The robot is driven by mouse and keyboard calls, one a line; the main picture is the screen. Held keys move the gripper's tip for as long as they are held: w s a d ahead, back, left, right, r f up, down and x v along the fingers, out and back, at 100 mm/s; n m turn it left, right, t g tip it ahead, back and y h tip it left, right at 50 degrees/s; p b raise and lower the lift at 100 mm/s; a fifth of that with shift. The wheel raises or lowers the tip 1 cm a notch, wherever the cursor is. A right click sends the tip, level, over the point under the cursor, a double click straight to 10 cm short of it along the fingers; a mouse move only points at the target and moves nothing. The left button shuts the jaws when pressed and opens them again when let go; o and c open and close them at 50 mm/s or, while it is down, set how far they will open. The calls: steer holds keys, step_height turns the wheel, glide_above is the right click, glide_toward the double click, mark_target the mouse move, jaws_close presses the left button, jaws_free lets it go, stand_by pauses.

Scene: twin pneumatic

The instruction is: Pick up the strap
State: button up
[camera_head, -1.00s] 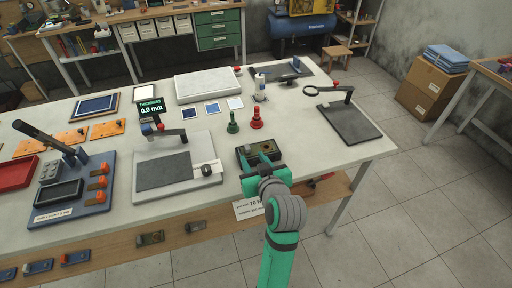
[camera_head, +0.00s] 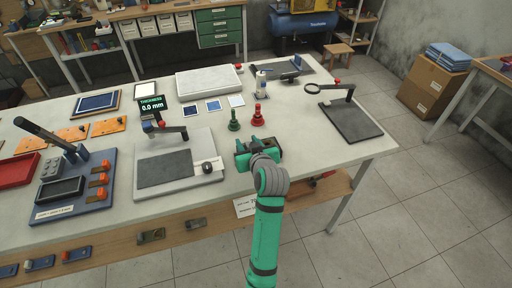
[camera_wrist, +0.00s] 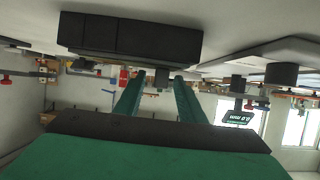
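I cannot pick out the strap for certain in either view. My gripper (camera_head: 246,156) is low at the front edge of the white table, right of the grey plate, over a dark box that it largely hides in the head view. In the wrist view the dark box (camera_wrist: 130,35) hangs at the top, as the picture is upside down. Two green fingers of my gripper (camera_wrist: 160,84) stand apart there, and I see nothing clamped between them.
A green peg (camera_head: 234,122) and a red peg (camera_head: 258,116) stand behind my gripper. A grey plate (camera_head: 202,143) with a dark pad lies left. A black plate (camera_head: 352,122) with a magnifier is right. Small buckled pieces (camera_head: 152,236) lie on the lower shelf (camera_head: 110,247).

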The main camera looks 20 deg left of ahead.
jaws_close()
steer(key=shift+r, duration=0.1)
